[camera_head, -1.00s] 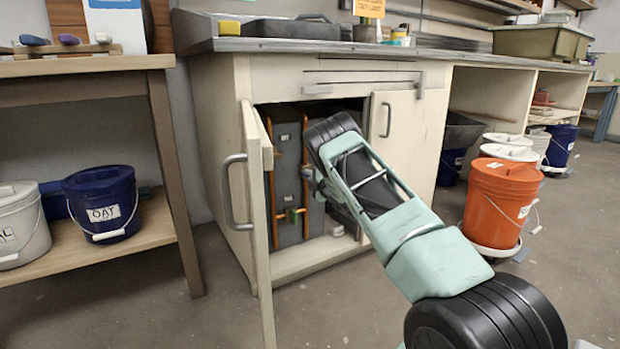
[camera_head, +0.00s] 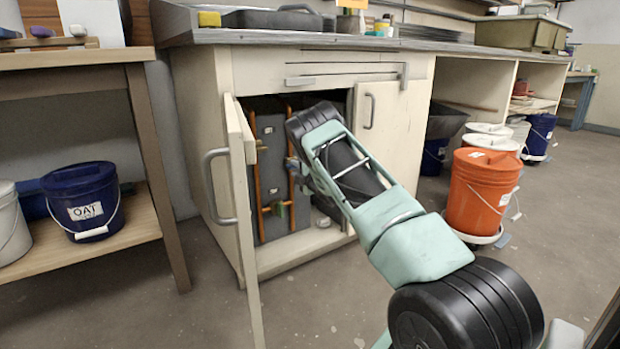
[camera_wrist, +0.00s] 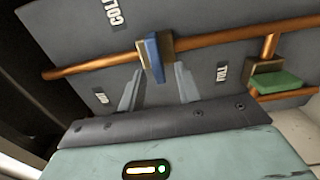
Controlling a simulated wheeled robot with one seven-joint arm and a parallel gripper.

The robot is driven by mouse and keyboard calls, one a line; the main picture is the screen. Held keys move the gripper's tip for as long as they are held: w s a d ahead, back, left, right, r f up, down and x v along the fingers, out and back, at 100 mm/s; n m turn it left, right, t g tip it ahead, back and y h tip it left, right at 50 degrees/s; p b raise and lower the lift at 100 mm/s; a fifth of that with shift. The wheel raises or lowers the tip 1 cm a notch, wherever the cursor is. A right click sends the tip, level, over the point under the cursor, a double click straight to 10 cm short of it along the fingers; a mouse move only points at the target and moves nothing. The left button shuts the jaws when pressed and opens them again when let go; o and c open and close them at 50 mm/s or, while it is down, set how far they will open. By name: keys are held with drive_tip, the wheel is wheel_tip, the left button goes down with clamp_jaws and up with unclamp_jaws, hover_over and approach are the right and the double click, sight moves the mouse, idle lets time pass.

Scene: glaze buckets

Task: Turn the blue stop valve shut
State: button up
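The blue stop valve (camera_wrist: 153,58) has a flat blue handle on a brass body, on a copper pipe (camera_wrist: 95,66) inside the open cabinet. In the wrist view the handle appears to lie across the pipe. My gripper (camera_wrist: 159,70) is open, with one finger on each side of the handle's near end. A gap shows at each side, and I cannot tell whether the fingers reach its depth. In the head view, a small blue part (camera_head: 292,164) shows beside my gripper, which mostly hides the valve.
A green-handled valve (camera_wrist: 276,82) sits right of the blue one, on other copper piping. The cabinet's left door (camera_head: 241,190) stands open beside my arm; the right door (camera_head: 385,130) is behind my arm. An orange bucket (camera_head: 478,195) stands to the right. Floor in front is clear.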

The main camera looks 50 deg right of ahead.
drive_tip(key=p+v, duration=0.6)
drive_tip(key=v, duration=1)
drive_tip(key=shift+a, duration=0.2)
drive_tip(key=shift+s, duration=0.15)
